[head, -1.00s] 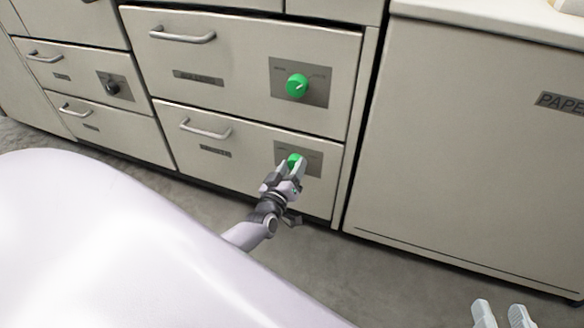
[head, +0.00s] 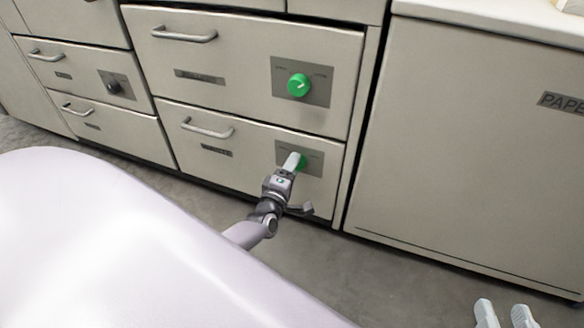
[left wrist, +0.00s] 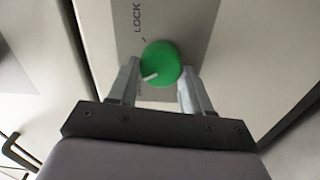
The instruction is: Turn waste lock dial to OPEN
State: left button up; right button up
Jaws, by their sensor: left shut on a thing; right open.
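The green round dial (head: 302,163) is on a grey plate on the lower middle drawer, whose label (head: 216,150) is too small to read. My left gripper (head: 293,160) is shut on this dial. In the left wrist view the dial (left wrist: 165,58) sits between the two fingers (left wrist: 158,85). Its white pointer mark faces lower left, away from the word LOCK at the top of the plate and towards a second, mostly hidden label. My right gripper (head: 504,314) is open and empty at the bottom right, with its fingertips apart.
Another green dial (head: 299,85) is on the drawer above. A black dial (head: 113,87) is on a drawer at the left. Drawer handles (head: 208,130) stick out. A large panel marked PAPE... (head: 455,150) is at the right. The floor in front is clear.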

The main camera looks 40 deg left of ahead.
pick_arm(q)
jog(key=shift+f+n, duration=0.15)
jog(key=shift+n, duration=1.45)
jog(key=o, duration=1)
jog(key=shift+p+v, duration=1.45)
jog(key=shift+v, duration=2.15)
pick_arm(e)
jog(key=shift+w+a+f+m+g+y, duration=0.15)
jog(key=shift+a+m+g, duration=0.1)
jog(key=shift+a+g, duration=0.15)
jog(key=shift+w+a+f+m+g+y, duration=0.1)
jog(key=shift+w+a+m+g+y, duration=0.05)
jog(key=shift+a+m+g, duration=0.2)
jog(key=shift+r, duration=0.1)
